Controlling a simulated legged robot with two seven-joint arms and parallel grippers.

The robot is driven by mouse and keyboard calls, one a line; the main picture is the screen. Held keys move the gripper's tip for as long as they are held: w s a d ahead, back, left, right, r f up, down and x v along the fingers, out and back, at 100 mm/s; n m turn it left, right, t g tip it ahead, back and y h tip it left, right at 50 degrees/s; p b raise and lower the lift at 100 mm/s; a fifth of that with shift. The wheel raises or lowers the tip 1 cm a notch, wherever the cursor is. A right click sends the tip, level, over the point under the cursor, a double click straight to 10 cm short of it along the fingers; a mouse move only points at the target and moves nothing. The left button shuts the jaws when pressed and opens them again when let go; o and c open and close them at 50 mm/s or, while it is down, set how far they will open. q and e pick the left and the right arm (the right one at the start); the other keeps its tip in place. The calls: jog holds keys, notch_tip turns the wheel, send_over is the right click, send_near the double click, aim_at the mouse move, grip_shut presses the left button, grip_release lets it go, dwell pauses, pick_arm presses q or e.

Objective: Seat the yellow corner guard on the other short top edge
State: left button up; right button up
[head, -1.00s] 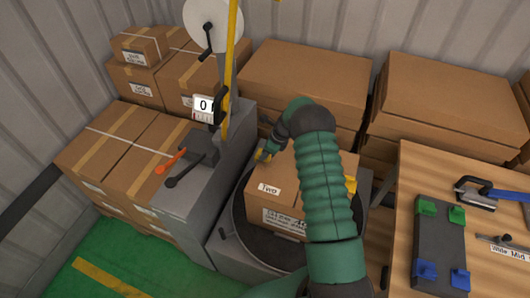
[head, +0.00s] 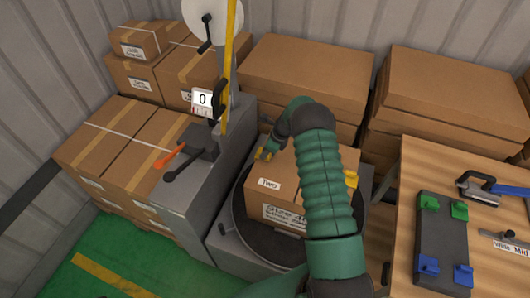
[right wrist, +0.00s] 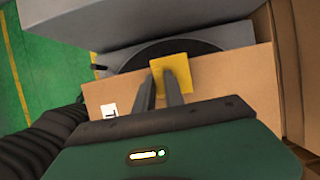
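A cardboard box (head: 300,205) with a "Two" label stands on a round dark turntable (head: 237,222). One yellow corner guard (head: 351,179) sits at the right short top edge of the box. Another yellow corner guard (head: 263,154) is at the box's left, far end, by my right gripper (head: 268,148). In the right wrist view this guard (right wrist: 180,72) lies over the box's top edge. My right gripper's (right wrist: 162,68) two dark fingers are close together and look shut on it; the contact is partly hidden. My left gripper is not in view.
A wooden table (head: 420,160) with a dark block with green and blue clips (head: 442,240) stands at right. Stacked cartons (head: 305,75) line the back.

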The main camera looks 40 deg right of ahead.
jog(key=o, duration=0.5)
jog(key=shift+d, duration=0.1)
jog(key=b+v, duration=0.2)
jog(key=v, duration=1.4)
jog(key=shift+d+r, duration=0.2)
jog(key=shift+r, duration=0.05)
jog(key=shift+s+a, duration=0.1)
jog(key=shift+s, duration=0.05)
